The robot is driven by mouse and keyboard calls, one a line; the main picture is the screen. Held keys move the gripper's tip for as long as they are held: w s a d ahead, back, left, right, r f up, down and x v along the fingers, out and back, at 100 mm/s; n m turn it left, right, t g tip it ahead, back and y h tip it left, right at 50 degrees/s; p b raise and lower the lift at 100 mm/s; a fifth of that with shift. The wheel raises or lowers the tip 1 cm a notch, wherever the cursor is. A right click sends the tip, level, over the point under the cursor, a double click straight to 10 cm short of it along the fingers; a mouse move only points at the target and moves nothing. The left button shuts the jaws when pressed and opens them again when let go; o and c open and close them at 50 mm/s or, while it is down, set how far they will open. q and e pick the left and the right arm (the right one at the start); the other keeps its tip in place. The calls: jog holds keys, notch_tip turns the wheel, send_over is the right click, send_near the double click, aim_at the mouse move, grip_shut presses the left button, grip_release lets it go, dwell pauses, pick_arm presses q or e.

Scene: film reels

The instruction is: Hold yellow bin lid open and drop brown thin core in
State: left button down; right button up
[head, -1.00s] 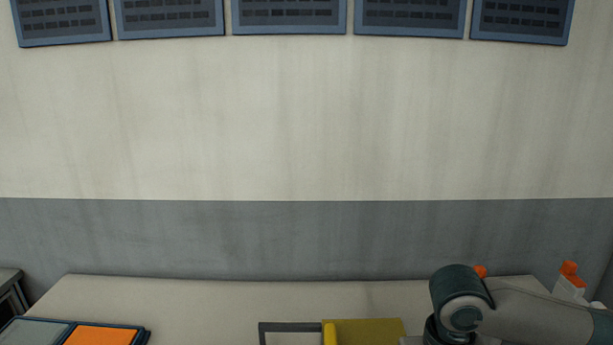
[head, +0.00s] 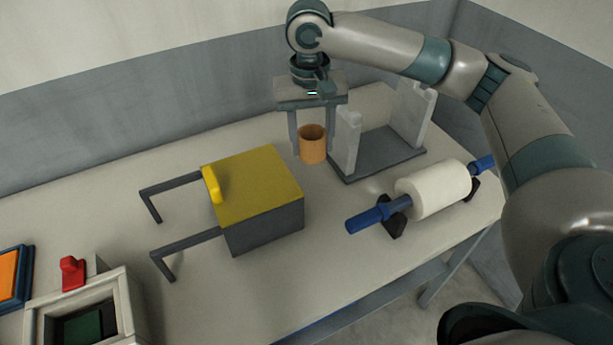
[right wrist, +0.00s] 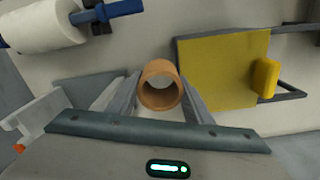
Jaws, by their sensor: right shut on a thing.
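The brown thin core (head: 312,144) is a short hollow orange-brown tube, held upright above the table. My right gripper (head: 308,145) is shut on it, with one finger on each side. The core also shows between the fingers in the right wrist view (right wrist: 160,88). The yellow bin lid (head: 258,182) lies shut on a dark grey bin (head: 268,229), to the left of and nearer than the core. The lid has a yellow handle (head: 212,185) at its left edge; it also shows in the right wrist view (right wrist: 265,78). My left gripper is not in view.
A grey stand with pale uprights (head: 380,155) is just right of the core. A white roll on a blue rod (head: 433,189) lies on black supports at the right. Two dark bars (head: 190,242) stick out left of the bin. A pale box with a red handle (head: 72,272) is front left.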

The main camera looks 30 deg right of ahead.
jog(key=w+d+r+m, duration=0.2)
jog(key=w+d+r, duration=0.3)
jog(key=r, duration=0.1)
